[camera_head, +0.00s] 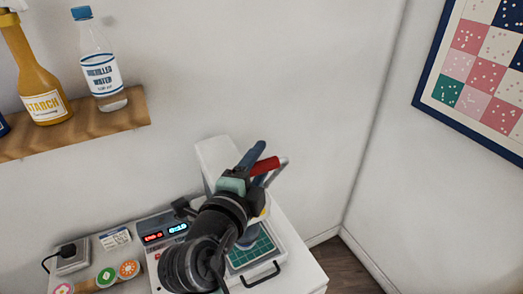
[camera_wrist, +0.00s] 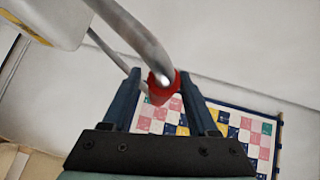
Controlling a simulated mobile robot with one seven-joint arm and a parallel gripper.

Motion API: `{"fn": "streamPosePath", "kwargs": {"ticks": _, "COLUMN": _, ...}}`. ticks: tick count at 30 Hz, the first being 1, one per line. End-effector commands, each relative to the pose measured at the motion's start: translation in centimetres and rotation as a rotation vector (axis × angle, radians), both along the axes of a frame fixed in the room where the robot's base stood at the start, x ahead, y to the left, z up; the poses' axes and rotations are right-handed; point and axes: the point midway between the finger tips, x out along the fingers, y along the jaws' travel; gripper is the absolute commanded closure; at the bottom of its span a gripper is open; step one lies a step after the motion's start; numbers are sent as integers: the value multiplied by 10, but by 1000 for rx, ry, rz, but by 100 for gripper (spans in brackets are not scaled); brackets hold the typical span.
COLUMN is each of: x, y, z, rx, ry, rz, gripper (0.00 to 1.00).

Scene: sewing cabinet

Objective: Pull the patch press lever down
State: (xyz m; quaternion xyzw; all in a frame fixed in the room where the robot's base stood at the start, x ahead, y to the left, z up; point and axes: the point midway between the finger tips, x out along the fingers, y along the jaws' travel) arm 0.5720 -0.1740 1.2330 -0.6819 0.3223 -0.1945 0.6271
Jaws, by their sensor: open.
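The patch press (camera_head: 217,156) is a white machine on the cabinet top, with a green gridded pad (camera_head: 238,261) at its base. Its lever is a bent metal bar (camera_wrist: 137,35) ending in a red grip (camera_head: 265,166). My gripper (camera_head: 259,163) is open at the red grip. In the wrist view, the red grip (camera_wrist: 156,88) shows between the two dark blue fingers of my gripper (camera_wrist: 164,80), with gaps visible on both sides. The lever is raised. My arm hides part of the press.
A control box (camera_head: 165,232) with red and blue displays stands left of the press. Several round patches (camera_head: 106,277) lie further left. A wooden shelf (camera_head: 75,133) holds a starch bottle (camera_head: 38,75) and a water bottle (camera_head: 100,65). A quilt picture (camera_head: 480,75) hangs at right.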

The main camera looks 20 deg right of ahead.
Motion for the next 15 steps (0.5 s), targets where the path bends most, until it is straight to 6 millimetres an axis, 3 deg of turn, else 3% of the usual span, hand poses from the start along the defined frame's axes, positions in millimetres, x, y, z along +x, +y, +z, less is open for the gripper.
{"fn": "streamPosePath", "kwargs": {"ticks": 6, "x": 12, "y": -11, "z": -2, "rx": 0, "ry": 0, "rz": 1, "gripper": 41}}
{"fn": "streamPosePath", "kwargs": {"ticks": 15, "x": 13, "y": -12, "z": -3, "rx": 0, "ry": -1, "rz": 1, "gripper": 41}}
